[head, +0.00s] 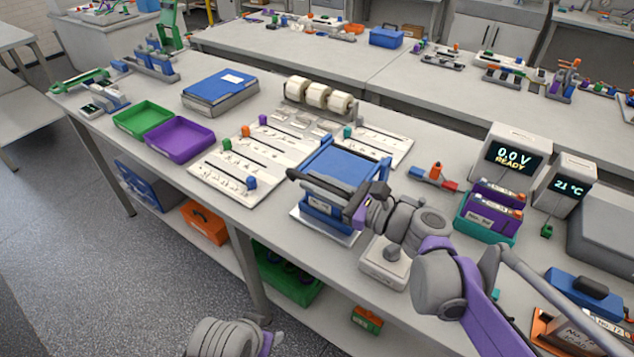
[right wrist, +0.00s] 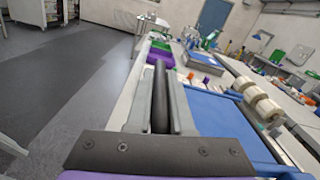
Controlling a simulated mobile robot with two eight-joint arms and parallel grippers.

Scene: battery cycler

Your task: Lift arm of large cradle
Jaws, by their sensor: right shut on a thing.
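The large cradle (head: 349,165) is a blue frame with a flat blue panel, standing on a pale base near the bench's front edge. The blue panel also fills the right of the right wrist view (right wrist: 222,118). My right gripper (head: 312,186) reaches along the cradle's front side. Its grey fingers are shut on a dark bar, the cradle's arm (right wrist: 160,95), which lies lengthwise between them. How far the arm is raised is hard to tell. Only a grey and purple part of my left arm shows at the bottom of the head view; its gripper is out of view.
White boards with coloured knobs (head: 247,163) lie left of the cradle, with green (head: 146,118) and purple (head: 180,140) trays beyond. White rolls (head: 319,95) stand behind. A joystick box (head: 384,266) is close on the right, with a "READY" display (head: 511,154) farther right.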

